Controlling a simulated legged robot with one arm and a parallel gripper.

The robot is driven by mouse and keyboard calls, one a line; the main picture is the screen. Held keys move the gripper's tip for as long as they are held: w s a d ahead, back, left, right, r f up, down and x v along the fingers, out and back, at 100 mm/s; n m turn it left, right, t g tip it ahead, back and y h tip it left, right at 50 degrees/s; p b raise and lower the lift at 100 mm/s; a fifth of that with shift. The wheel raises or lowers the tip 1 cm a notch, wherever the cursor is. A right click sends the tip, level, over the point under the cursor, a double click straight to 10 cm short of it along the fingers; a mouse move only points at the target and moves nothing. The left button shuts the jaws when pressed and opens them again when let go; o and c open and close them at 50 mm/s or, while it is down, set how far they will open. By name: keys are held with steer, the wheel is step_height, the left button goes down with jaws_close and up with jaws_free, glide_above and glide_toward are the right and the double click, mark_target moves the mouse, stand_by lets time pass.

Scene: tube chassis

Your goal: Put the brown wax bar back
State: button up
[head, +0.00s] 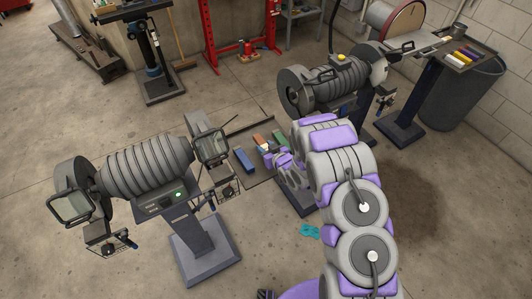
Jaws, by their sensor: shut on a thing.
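A brown wax bar (259,139) shows at the tips of my gripper (268,151), over a dark tray (236,131) on a stand in the middle of the head view. My gripper reaches in from the right and is shut on the brown bar. The fingers are small here and partly hide the contact. A blue bar (245,160) lies left of my gripper, and a green bar (281,139) shows just behind it. I cannot tell whether the brown bar touches the tray.
A grey ribbed machine (146,167) stands close on the left, and another (335,82) behind my arm. A second tray (482,52) with several coloured bars is at the far right, by a dark bin (466,95). A teal item (310,232) lies on the floor.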

steer(key=shift+w+a+f, duration=0.15)
steer(key=shift+w, duration=0.25)
step_height(320, 180, down, 3)
steer(key=shift+f+b, duration=0.2)
steer(key=shift+b, duration=0.3)
steer(key=shift+r, duration=0.1)
steer(key=o, duration=1.1)
steer(key=shift+c, duration=0.2)
steer(key=p+v, duration=0.1)
steer(key=v, duration=1.1)
steer(key=shift+p, duration=0.3)
